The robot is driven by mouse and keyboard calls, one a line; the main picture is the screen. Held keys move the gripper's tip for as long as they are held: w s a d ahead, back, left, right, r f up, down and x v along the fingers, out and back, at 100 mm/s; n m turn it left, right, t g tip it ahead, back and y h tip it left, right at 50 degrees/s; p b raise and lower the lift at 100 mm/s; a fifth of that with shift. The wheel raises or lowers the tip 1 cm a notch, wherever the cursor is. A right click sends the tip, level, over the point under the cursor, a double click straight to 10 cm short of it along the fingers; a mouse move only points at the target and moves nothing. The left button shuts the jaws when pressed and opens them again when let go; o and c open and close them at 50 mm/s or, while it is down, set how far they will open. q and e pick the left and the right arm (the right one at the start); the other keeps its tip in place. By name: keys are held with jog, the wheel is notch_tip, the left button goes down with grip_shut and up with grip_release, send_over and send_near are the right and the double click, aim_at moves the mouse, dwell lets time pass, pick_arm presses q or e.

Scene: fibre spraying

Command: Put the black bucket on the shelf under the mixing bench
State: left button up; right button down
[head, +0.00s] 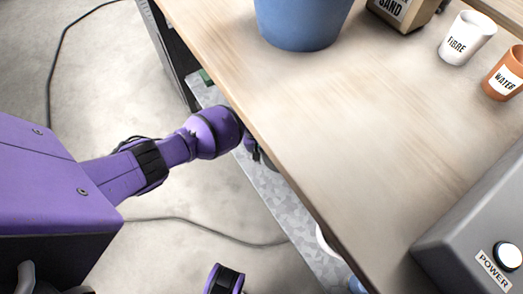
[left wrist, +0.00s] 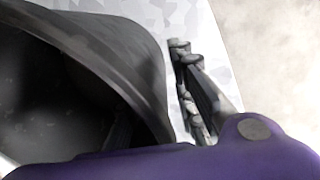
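The black bucket (left wrist: 115,50) fills the left of the left wrist view, its dark opening facing the camera. It appears to be on the pale speckled shelf (left wrist: 213,50). In the head view the bucket is hidden under the mixing bench (head: 300,130), while a strip of the shelf (head: 283,205) shows below the bench edge. My left gripper (head: 256,152) reaches under that edge and is mostly hidden. In the left wrist view one finger stands outside the bucket wall, with shelf showing between them. A dark shape inside the bucket may be the other finger.
On the bench stand a blue bucket (head: 302,20), a sand bag (head: 405,10), a fibre cup (head: 466,38), a water cup (head: 505,74) and a grey power box (head: 475,225). A white object (head: 325,241) shows under the front edge. A cable (head: 205,226) crosses the floor.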

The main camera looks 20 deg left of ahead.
pick_arm(q)
notch_tip(320, 180, up, 12)
jog(key=s+a+p, duration=0.1)
jog(key=p, duration=0.3)
jog(key=shift+a+p, duration=0.2)
jog(key=shift+p, duration=0.15)
